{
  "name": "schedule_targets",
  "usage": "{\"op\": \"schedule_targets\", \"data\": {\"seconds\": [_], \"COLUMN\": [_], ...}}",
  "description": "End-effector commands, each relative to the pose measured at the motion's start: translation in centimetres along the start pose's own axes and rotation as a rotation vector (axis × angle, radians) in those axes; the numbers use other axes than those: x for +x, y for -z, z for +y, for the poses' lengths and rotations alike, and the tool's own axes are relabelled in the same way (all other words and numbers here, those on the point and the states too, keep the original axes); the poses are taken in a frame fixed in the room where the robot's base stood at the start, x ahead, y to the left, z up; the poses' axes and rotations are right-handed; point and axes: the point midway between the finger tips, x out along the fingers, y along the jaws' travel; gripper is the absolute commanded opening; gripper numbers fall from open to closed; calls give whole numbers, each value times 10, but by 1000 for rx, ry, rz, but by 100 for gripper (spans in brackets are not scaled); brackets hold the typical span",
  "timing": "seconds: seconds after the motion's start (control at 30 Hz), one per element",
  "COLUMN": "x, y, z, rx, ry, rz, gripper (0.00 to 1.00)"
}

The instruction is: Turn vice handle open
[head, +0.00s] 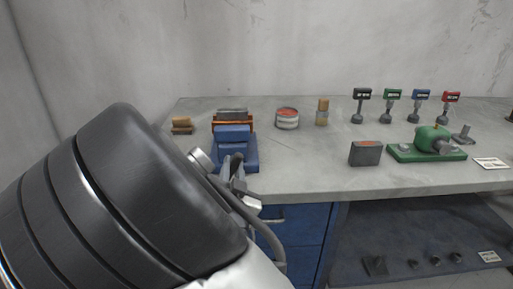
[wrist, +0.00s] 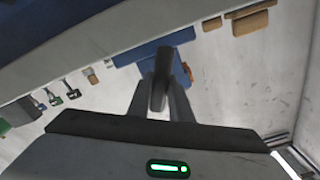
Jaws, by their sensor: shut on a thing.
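The blue vice (head: 240,152) with orange parts stands at the front left of the grey workbench in the head view. Its blue body (wrist: 150,48) also shows at the top middle of the wrist view. My gripper (head: 237,178) is at the front of the vice, mostly hidden by my large dark arm link. In the wrist view my gripper (wrist: 160,100) has its two fingers closed on the dark bar of the vice handle (wrist: 162,70). The handle's lower end is hidden between the fingers, and in the head view the handle cannot be made out clearly.
The workbench (head: 300,170) has a red-topped tin (head: 287,118), wooden blocks (head: 181,125), a grey block (head: 365,153) and a green machine (head: 430,142). Several small labelled stands line the back right. Blue drawers (head: 295,235) sit below the bench.

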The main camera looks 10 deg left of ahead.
Motion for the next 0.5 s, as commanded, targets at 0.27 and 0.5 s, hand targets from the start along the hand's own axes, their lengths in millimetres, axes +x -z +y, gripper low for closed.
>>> {"op": "schedule_targets", "data": {"seconds": [0.27, 0.5], "x": [0, 0], "y": [2, 1], "z": [-2, -4], "rx": [-258, -487], "ry": [-2, -1], "rz": [-2, -3], "gripper": [0, 0]}}
